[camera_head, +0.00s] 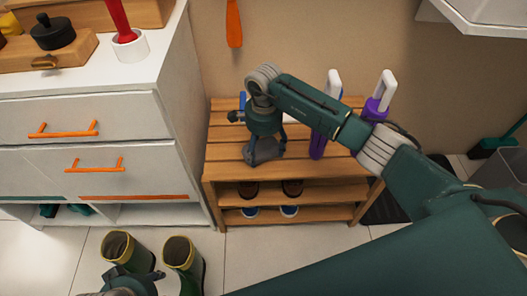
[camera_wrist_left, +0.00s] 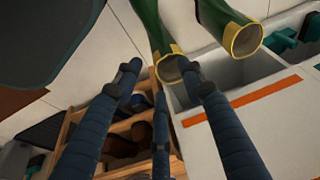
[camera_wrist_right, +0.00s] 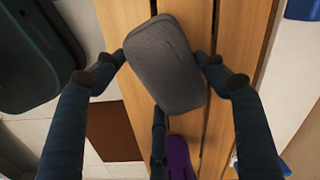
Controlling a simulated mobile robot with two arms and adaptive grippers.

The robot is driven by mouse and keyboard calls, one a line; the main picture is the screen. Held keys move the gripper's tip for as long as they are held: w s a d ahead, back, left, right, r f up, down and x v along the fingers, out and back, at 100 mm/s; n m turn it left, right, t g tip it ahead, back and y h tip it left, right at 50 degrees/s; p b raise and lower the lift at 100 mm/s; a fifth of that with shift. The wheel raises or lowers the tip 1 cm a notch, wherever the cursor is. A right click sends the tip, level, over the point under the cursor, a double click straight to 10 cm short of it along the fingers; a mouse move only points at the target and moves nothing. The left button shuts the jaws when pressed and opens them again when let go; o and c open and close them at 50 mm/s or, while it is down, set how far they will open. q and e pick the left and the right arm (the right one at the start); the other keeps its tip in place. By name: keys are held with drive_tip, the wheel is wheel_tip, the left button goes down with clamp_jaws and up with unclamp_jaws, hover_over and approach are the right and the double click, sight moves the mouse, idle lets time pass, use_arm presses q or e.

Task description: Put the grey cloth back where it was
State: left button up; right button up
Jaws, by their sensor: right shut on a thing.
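The grey cloth (camera_wrist_right: 165,62) is a folded, rounded block. In the right wrist view it sits between the fingers of my right gripper (camera_wrist_right: 163,66), which is shut on it, over the wooden slats. I cannot tell whether the cloth touches the slats. My left gripper (camera_wrist_left: 160,80) is open and empty, near the green boots; only part of it shows at the head view's bottom left.
Purple-and-white items (camera_head: 319,140) stand on the bench beside my right arm. Green boots (camera_head: 185,262) stand on the floor in front. A white drawer cabinet (camera_head: 100,150) is close on the left. An orange tool (camera_head: 233,22) hangs on the wall.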

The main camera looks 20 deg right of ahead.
sight(264, 149)
use_arm(q)
drive_tip(key=shift+s+r, duration=0.1)
drive_tip(key=shift+r, duration=0.1)
use_arm(e)
drive_tip(key=shift+f, duration=0.3)
drive_tip(key=shift+f, duration=0.15)
drive_tip(key=o, duration=1)
use_arm(q)
drive_tip(key=shift+r, duration=0.2)
use_arm(e)
drive_tip(key=shift+r, duration=0.35)
use_arm(q)
drive_tip(key=s+p+x, duration=0.1)
drive_tip(key=x, duration=0.6)
drive_tip(key=shift+f+p, duration=0.15)
drive_tip(key=shift+p, duration=0.25)
use_arm(e)
wheel_tip(264, 149, up, 12)
drive_tip(key=shift+f, duration=0.2)
